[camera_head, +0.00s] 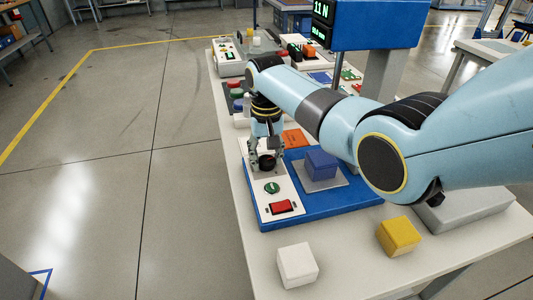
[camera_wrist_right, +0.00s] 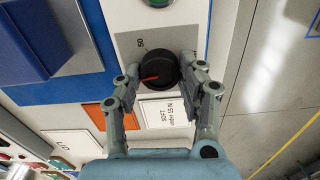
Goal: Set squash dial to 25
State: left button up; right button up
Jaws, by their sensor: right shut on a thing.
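In the head view the dial (camera_head: 266,163) is partly hidden under my right gripper (camera_head: 265,152). My right gripper (camera_wrist_right: 161,68) is shut on the dial, one finger on each side of it. Other scale numbers cannot be read. My left gripper is not in view.
The panel also carries a green button (camera_head: 272,188) and a red switch (camera_head: 281,206). A blue block (camera_head: 321,163) sits beside it. White (camera_head: 297,265) and yellow (camera_head: 398,236) cubes stand in front. A screen (camera_head: 323,12) reads "11 N". A card (camera_wrist_right: 164,113) says "SOFT under 15 N".

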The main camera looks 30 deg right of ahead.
jog(key=shift+r+n+p, duration=0.2)
jog(key=shift+n+p, duration=0.55)
jog(key=shift+n, duration=0.45)
jog(key=n+p, duration=0.1)
jog(key=n, duration=0.1)
jog(key=shift+n, duration=0.4)
jog(key=n+p, duration=0.1)
jog(key=n, duration=0.4)
jog(key=shift+a+f+p, duration=0.1)
jog(key=shift+f+p, duration=0.05)
jog(key=shift+p, duration=0.15)
jog(key=o, duration=1.2)
